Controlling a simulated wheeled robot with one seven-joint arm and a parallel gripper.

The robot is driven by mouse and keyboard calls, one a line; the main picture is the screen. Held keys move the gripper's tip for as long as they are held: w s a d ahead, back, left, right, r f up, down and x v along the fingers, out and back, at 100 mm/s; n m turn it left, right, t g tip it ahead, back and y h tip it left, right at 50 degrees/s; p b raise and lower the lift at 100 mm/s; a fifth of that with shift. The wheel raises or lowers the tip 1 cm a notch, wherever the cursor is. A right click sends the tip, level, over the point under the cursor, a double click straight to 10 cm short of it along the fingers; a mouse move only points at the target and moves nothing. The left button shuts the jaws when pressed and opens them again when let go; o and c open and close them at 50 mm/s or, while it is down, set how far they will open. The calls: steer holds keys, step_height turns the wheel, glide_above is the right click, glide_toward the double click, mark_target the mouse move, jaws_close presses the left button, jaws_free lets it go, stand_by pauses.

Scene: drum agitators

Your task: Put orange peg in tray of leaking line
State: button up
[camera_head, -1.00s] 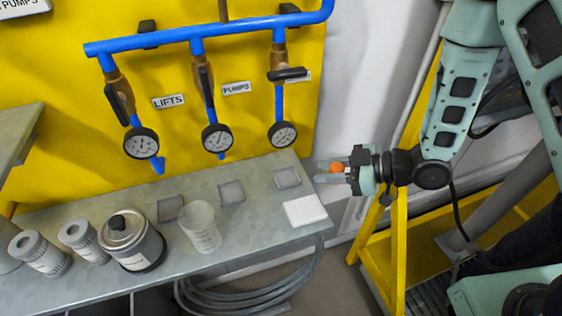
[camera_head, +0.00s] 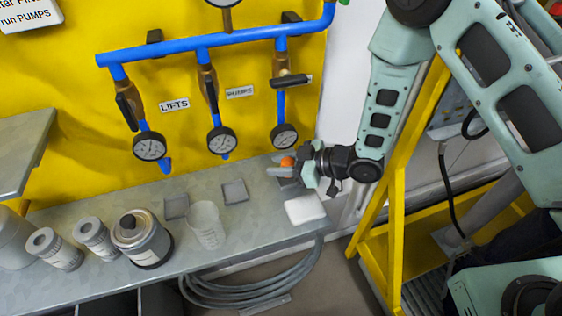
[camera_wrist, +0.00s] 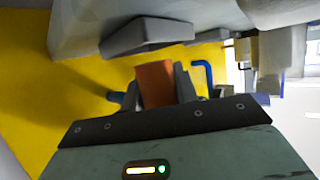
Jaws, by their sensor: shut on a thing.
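My gripper (camera_head: 277,168) is shut on the orange peg (camera_head: 287,162) at the right end of the bench, by the right-hand pipe. The peg also shows between the fingers in the wrist view (camera_wrist: 155,84). Three small grey square trays lie on the bench below the pipes: the left tray (camera_head: 176,207), the middle tray (camera_head: 235,192) and the right tray (camera_head: 289,183). The right tray is partly hidden by my gripper, which appears above it; the exact height is unclear. The left gauge (camera_head: 150,146), middle gauge (camera_head: 221,140) and right gauge (camera_head: 284,137) are too small to read.
The right valve handle (camera_head: 289,81) lies crosswise; the other two run along their pipes. A white block (camera_head: 305,209) sits near the bench's right edge. A yellow frame (camera_head: 397,220) stands at right.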

steer(key=shift+f+b, duration=0.5)
steer(key=shift+f, duration=0.05)
steer(key=shift+f, duration=0.15)
steer(key=o, duration=1)
steer(key=shift+c, duration=0.2)
